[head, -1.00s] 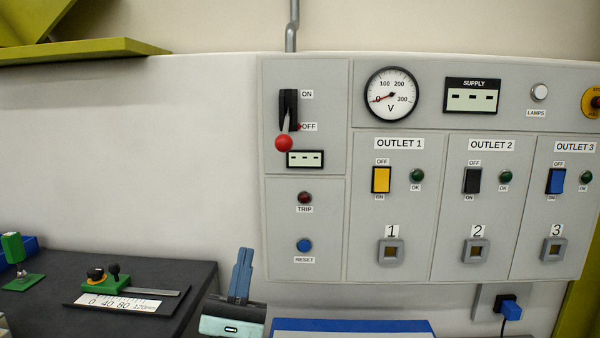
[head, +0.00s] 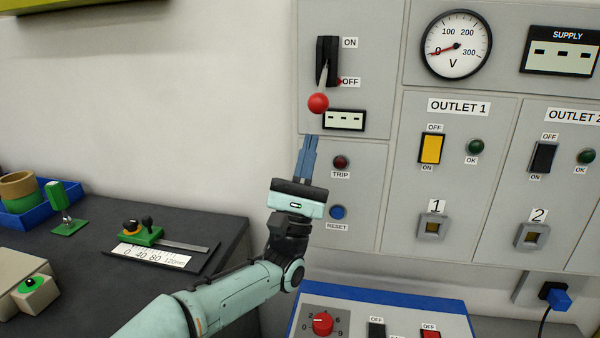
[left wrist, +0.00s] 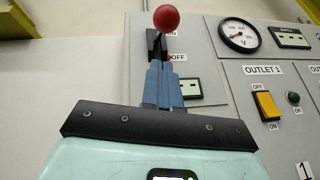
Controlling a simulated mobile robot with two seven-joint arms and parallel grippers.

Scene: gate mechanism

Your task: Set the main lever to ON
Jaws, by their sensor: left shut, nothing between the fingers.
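The main lever has a red ball knob (head: 318,103) on a metal rod, in a black slotted housing (head: 327,60) on the grey panel. The lever points down, by the OFF label (head: 350,82); the ON label (head: 350,42) is above. My left gripper (head: 309,140) is shut and empty, its blue fingers pointing up, just below the knob in the head view. In the left wrist view the red knob (left wrist: 166,18) shows above the fingertips (left wrist: 160,66), with a gap between them. My right gripper is not in view.
A small display (head: 344,119), a TRIP lamp (head: 341,162) and a blue RESET button (head: 338,212) are close to the gripper. A blue-edged console (head: 380,294) stands below. A dark bench (head: 100,245) with several tools is at left. The wall left of the panel is clear.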

